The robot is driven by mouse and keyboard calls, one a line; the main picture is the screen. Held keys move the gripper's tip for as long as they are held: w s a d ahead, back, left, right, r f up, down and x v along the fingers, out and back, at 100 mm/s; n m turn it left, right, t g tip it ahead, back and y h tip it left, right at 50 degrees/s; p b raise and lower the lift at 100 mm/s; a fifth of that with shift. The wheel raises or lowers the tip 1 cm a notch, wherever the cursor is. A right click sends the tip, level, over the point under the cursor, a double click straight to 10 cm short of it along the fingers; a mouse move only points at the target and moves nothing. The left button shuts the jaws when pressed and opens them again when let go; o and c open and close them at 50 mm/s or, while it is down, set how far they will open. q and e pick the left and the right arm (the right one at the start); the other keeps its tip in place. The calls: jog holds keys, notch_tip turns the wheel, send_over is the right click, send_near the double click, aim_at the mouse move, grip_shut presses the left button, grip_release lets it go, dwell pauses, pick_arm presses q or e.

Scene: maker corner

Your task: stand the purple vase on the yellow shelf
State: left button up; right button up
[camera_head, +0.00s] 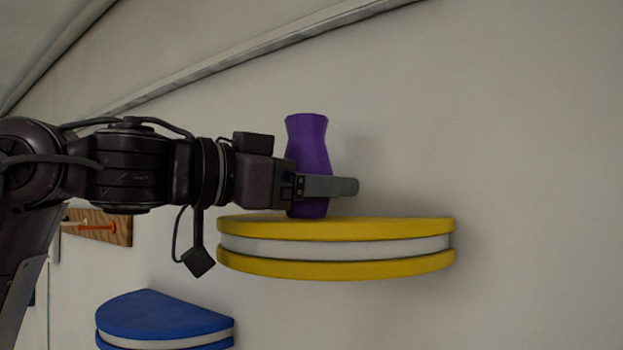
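The purple vase (308,150) is upright at the left half of the yellow shelf (335,268). Its base meets the shelf's top edge in the picture; I cannot tell whether it rests there or hangs just above. My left gripper (325,186) comes in from the left, level, with its near finger across the front of the vase's lower body. The far finger is hidden behind the vase. The gripper looks shut on the vase. My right gripper is not in view.
A blue shelf (160,312) is on the wall at lower left. A wooden rack (110,232) with an orange peg is behind my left arm. The yellow shelf's right half is bare, and the wall around it is clear. A sloping pale beam (260,48) runs above.

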pick_arm(q)
jog(key=shift+r, duration=0.2)
jog(key=shift+s+a+f, duration=0.1)
jog(key=shift+a+f, duration=0.05)
jog(key=shift+a, duration=0.15)
jog(key=b+v, duration=0.6)
jog(key=v, duration=0.5)
jog(key=shift+s, duration=0.25)
jog(key=shift+a, duration=0.15)
